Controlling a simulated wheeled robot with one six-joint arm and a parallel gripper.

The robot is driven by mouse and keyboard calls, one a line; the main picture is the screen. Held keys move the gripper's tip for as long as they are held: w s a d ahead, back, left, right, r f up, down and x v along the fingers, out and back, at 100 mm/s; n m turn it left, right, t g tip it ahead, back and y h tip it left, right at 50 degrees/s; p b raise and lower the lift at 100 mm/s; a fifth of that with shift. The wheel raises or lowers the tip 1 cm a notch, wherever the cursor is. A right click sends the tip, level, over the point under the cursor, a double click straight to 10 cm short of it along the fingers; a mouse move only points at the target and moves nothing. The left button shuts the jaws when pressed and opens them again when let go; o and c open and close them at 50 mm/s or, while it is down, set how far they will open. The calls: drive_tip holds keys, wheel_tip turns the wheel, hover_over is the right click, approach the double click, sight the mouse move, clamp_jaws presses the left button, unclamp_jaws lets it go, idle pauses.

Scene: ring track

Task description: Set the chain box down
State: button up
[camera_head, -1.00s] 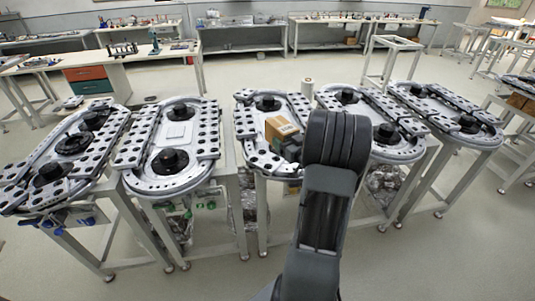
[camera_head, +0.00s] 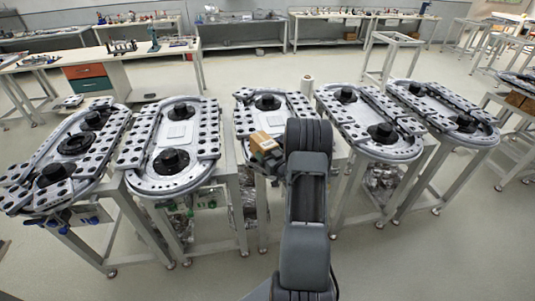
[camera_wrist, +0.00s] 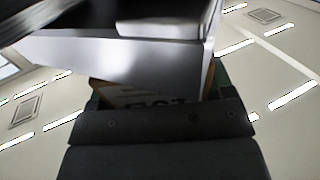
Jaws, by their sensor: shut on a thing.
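The chain box is a small brown box (camera_head: 262,141) with a pale label, in the head view over the front part of the middle ring track (camera_head: 241,122). My gripper (camera_head: 272,157) is shut on it from the near side, mostly hidden behind my dark arm. Whether the box touches the track or is held above it, I cannot tell. In the wrist view the box (camera_wrist: 145,96) shows as a printed brown strip between the dark gripper (camera_wrist: 160,120) and a shiny grey metal part (camera_wrist: 120,60). That metal part covers much of the box.
Other ring tracks stand close on the left (camera_head: 170,140) and right (camera_head: 370,115), with black round hubs. A pale cylinder (camera_head: 307,86) stands behind the middle track's right end. Workbenches line the back wall. The floor in front is clear.

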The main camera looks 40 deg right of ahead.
drive_tip(key=shift+f, duration=0.3)
drive_tip(key=shift+f, duration=0.15)
drive_tip(key=o, duration=1.5)
drive_tip(key=shift+o, duration=0.2)
